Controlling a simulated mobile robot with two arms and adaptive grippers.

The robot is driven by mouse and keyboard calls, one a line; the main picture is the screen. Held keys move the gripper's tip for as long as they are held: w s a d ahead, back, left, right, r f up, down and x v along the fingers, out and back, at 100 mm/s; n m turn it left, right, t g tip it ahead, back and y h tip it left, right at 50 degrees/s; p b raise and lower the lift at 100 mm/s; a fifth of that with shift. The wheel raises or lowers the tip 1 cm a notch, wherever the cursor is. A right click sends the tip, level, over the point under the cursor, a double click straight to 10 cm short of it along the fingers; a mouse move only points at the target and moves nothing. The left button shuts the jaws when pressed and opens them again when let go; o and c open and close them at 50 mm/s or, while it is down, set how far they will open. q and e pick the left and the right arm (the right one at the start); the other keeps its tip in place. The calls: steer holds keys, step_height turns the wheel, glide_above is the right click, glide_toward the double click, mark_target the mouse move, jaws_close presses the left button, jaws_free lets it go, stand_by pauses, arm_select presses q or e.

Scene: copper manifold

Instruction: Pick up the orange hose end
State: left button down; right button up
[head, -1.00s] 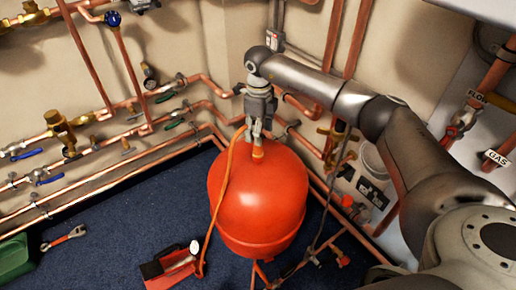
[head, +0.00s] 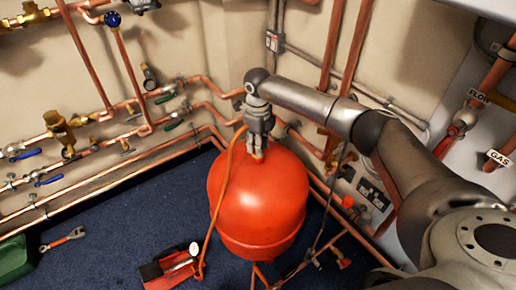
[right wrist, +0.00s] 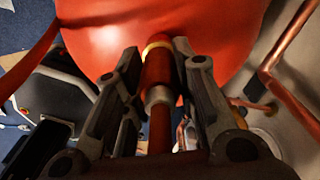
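The orange hose (head: 222,190) rises beside the red vessel (head: 258,200) and bends over behind my right gripper (head: 261,155). The hose end (right wrist: 157,72), with its gold ring and grey collar, stands at the top of the vessel. In the right wrist view, my right gripper (right wrist: 156,65) has a finger on each side of the hose end. The fingers look open, with a narrow gap at the left. Firm contact does not show. My left gripper is not in view.
Copper pipes with valves (head: 66,135) line the wall at the left. A red tool case (head: 165,270) and a red-handled wrench (head: 63,238) lie on the blue floor. More pipes run close to the vessel at the right.

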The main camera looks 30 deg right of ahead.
jaws_close()
steer(key=shift+r, duration=0.1)
